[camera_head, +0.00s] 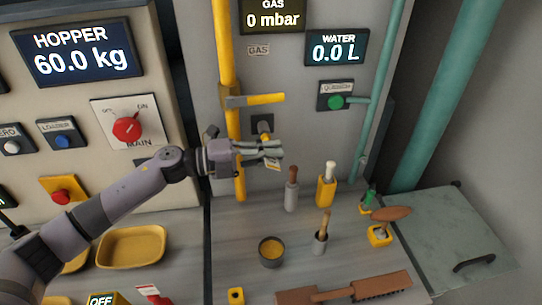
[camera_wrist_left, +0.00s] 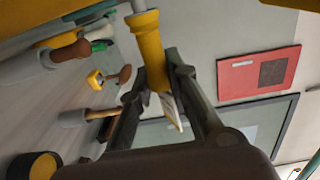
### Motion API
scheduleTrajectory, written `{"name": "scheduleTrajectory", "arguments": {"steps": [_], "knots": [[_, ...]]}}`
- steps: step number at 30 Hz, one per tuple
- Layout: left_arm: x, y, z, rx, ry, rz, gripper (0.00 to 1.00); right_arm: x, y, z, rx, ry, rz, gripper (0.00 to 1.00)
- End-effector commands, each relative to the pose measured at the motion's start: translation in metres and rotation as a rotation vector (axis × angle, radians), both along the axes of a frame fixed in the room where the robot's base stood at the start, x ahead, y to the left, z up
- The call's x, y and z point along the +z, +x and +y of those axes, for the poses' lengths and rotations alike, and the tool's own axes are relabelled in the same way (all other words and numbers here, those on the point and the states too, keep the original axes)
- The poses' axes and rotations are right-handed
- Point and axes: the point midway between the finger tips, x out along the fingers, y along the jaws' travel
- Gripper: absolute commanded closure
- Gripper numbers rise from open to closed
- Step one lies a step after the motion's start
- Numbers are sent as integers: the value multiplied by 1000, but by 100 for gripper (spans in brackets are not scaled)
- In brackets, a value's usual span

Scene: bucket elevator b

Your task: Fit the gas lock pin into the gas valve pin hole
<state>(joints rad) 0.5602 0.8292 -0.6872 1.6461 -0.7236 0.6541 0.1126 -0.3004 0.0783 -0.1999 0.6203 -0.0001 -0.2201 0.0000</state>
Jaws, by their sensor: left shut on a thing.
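My left gripper (camera_head: 270,149) is shut on the gas lock pin, in front of the grey panel. In the left wrist view the gas lock pin (camera_wrist_left: 152,50) is a yellow body with a flared collar and a grey end beyond it, between my fingers (camera_wrist_left: 178,80). A pale tag (camera_wrist_left: 171,108) hangs from it; the tag also shows under my fingertips in the head view (camera_head: 272,165). The gas valve has a horizontal yellow lever (camera_head: 258,98) on the yellow pipe (camera_head: 226,60). A dark fitting (camera_head: 263,123) sits below it, just above my fingers; I cannot make out the pin hole. My right gripper is out of view.
On the bench stand a brown-handled tool (camera_head: 291,190), a yellow holder with a white-handled tool (camera_head: 326,188), a brush in a cup (camera_head: 321,240) and a round tin (camera_head: 271,250). A yellow tray (camera_head: 132,247) lies left. A teal pipe (camera_head: 445,90) rises right.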

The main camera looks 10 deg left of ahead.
Motion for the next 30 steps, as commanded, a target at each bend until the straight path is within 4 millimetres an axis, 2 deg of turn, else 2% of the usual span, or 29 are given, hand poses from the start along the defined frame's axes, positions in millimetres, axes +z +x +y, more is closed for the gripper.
{"name": "scheduleTrajectory", "arguments": {"steps": [21,22,30], "knots": [[1,10,5,3,-1,-1,100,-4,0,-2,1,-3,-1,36],[1,10,5,3,-1,-1,83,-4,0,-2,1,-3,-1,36],[3,11,5,6,-2,-3,65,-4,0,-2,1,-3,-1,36]]}}
